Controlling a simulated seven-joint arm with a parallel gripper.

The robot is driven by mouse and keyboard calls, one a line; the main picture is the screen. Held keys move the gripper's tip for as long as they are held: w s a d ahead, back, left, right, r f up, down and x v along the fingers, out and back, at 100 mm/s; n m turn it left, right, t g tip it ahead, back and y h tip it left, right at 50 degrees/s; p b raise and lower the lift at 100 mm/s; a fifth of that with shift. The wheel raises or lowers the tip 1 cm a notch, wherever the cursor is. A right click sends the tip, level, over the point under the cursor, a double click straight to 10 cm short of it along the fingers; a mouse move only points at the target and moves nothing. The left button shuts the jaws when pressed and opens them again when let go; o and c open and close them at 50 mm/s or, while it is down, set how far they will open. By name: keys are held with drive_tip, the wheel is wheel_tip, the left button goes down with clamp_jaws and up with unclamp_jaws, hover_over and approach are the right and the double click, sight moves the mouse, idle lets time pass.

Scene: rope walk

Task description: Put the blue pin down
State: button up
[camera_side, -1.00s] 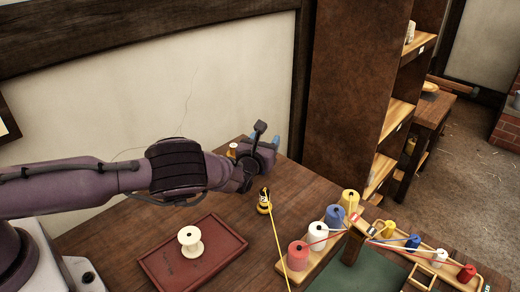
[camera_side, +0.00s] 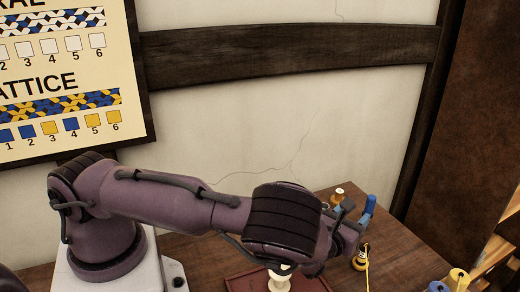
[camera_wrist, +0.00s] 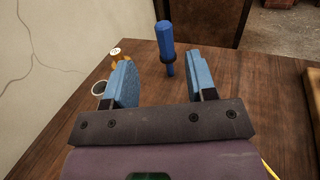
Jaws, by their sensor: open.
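The blue pin (camera_wrist: 165,42) stands upright on the wooden table in the wrist view, with a thick blue handle, a dark collar and a thin lower end. Whether its foot sits in a hole is too small to tell. My gripper (camera_wrist: 165,80) is open, its two blue fingers apart. The pin stands just beyond the fingertips, in line with the gap, and neither finger touches it. In the side view the blue pin (camera_side: 370,204) shows at the right of my gripper (camera_side: 355,216), which partly hides the pin's lower part.
A small white-topped spool (camera_wrist: 115,51) stands left of the pin. A yellow bobbin with thread (camera_side: 360,258) is near my gripper. A dark red tray (camera_side: 310,283) holds a white spool (camera_side: 279,282). Blue and yellow cones (camera_side: 457,279) stand at lower right.

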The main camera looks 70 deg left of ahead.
drive_tip(key=s+a+r+n+g+y, duration=0.2)
drive_tip(key=s+a+r+n+g, duration=0.5)
drive_tip(key=n, duration=0.3)
drive_tip(key=s+a+r+n+g+y, duration=0.3)
drive_tip(key=s+a+r+n+g, duration=0.25)
drive_tip(key=r+n, duration=0.35)
drive_tip(key=s+d+r+n+h, duration=0.4)
drive_tip(key=s+r+n+h, duration=0.1)
drive_tip(key=s, duration=0.3)
drive_tip(key=s+d+r+n+t+h, duration=0.1)
drive_tip(key=s+d+r+n+h, duration=0.4)
drive_tip(key=s, duration=0.4)
drive_tip(key=shift+s+d+r+n+h, duration=0.2)
drive_tip(key=shift+r+n+h, duration=0.4)
drive_tip(key=shift+n+h, duration=0.45)
